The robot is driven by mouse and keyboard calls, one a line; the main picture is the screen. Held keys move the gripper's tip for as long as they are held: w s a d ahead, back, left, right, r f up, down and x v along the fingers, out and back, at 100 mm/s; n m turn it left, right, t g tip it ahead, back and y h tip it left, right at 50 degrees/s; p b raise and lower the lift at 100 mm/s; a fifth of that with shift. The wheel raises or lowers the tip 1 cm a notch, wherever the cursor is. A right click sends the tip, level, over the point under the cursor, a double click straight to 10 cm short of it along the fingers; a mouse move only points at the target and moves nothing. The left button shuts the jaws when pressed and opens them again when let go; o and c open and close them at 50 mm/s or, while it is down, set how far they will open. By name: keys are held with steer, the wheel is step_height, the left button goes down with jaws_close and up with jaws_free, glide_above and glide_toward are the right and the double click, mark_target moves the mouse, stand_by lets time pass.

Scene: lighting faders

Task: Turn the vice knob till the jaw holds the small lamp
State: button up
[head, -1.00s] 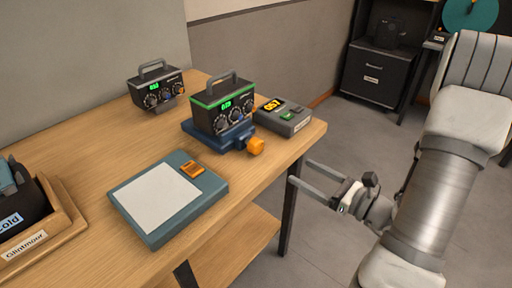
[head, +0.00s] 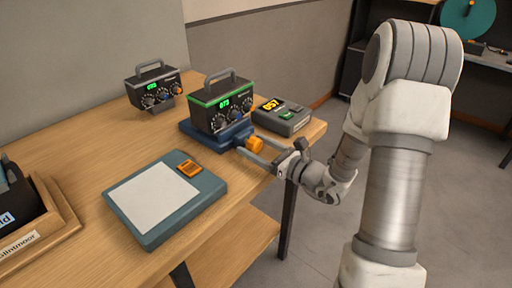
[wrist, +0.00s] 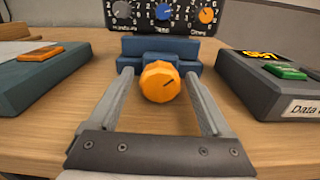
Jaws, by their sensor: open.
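The blue vice (head: 205,139) sits on the wooden table under a black, green-edged box (head: 208,117) with dials and a handle. My gripper (head: 250,147) is open, with one finger on each side of the knob. In the wrist view (wrist: 160,74) gaps show between the knob and both fingers. I cannot make out anything that is clearly a small lamp, and the vice's jaw is largely hidden by the box.
A grey device with a yellow display (head: 283,115) stands close right of the vice. A teal pad with a white sheet (head: 165,198) lies in front left. A second dial box (head: 153,87) stands behind. A wooden tray (head: 60,215) is at the left edge.

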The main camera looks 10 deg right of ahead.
jaws_close()
steer(key=m+p, duration=0.2)
steer(key=shift+r+p, duration=0.3)
steer(key=shift+p, duration=0.1)
steer(key=shift+m+p, duration=0.8)
steer(key=shift+p, duration=0.05)
steer(key=shift+f+m+p, duration=0.25)
steer(key=shift+m+p, duration=0.15)
steer(key=shift+m, duration=0.2)
jaws_free()
